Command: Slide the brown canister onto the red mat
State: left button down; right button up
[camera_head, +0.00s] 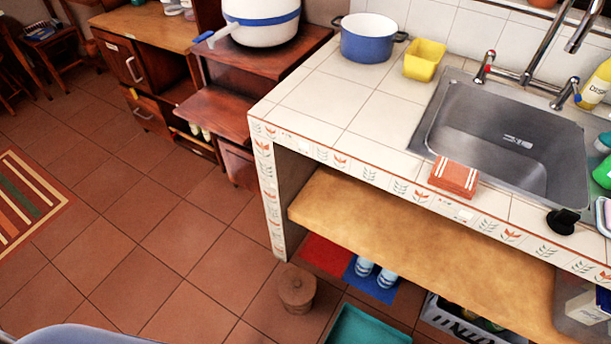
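The brown canister (297,290) is a small round lidded pot with a knob on top. It stands upright on the tiled floor in front of the tiled counter, near its left end. The red mat (325,255) lies flat on the floor under the counter, just behind and to the right of the canister. The canister is off the mat, close to its near left edge; I cannot tell whether they touch. The mat's far part is hidden by the wooden shelf. Neither of my grippers is in view.
A blue mat (370,287) with blue-and-white items (375,272) adjoins the red mat's right side. A teal tray (368,326) and a crate (462,322) are further right. The counter's side wall (273,200) and low wooden shelf (400,235) bound the space. Floor to the left is clear.

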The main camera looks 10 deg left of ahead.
aim_at(300, 311)
jog(key=k+u, duration=0.1)
jog(key=k, duration=0.35)
jog(key=k+j+u, duration=0.15)
jog(key=k, duration=0.25)
